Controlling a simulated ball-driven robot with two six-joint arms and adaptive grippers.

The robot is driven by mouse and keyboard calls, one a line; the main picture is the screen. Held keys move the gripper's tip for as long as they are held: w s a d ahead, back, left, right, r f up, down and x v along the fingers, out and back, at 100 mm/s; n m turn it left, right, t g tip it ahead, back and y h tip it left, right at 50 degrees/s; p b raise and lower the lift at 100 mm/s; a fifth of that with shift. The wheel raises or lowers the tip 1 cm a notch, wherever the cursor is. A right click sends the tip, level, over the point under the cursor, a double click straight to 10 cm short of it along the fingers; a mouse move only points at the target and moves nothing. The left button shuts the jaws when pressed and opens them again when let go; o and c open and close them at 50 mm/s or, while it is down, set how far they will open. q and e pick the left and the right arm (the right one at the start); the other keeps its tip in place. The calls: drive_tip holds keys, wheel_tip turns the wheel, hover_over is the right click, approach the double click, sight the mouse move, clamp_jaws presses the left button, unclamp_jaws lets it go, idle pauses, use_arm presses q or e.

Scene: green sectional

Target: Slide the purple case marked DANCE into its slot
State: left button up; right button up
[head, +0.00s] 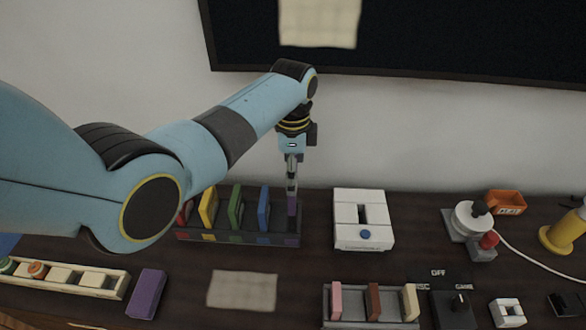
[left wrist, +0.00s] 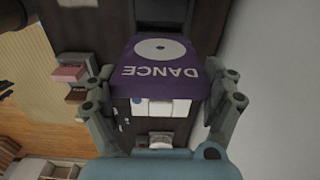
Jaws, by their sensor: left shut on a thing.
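The purple case marked DANCE (left wrist: 160,62) fills the space between my left gripper's fingers in the left wrist view, its label with a white disc facing the camera. In the head view my left gripper (head: 292,178) points down and is shut on this case (head: 292,206), seen as a narrow purple strip. The case is upright at the right end of the dark rack (head: 240,239). How deep it sits in the slot there I cannot tell. A red, a yellow, a green and a blue case (head: 264,208) stand in the rack to its left.
Another purple block (head: 147,293) lies in front of the rack, beside a cream tray (head: 70,278). A white device (head: 363,220) stands just right of the rack. A joystick (head: 473,220), a switch box (head: 457,309) and another holder (head: 372,316) are further right and in front.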

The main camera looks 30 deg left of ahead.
idle(0.4)
use_arm(q)
wheel_tip(320, 180, down, 5)
drive_tip(key=b, duration=0.3)
drive_tip(key=shift+r, duration=0.15)
drive_tip(key=shift+f+b, duration=0.35)
drive_tip(key=shift+f, duration=0.2)
drive_tip(key=shift+r+p, duration=0.1)
drive_tip(key=shift+p, duration=0.2)
idle(0.4)
drive_tip(key=shift+p, duration=0.4)
idle(0.7)
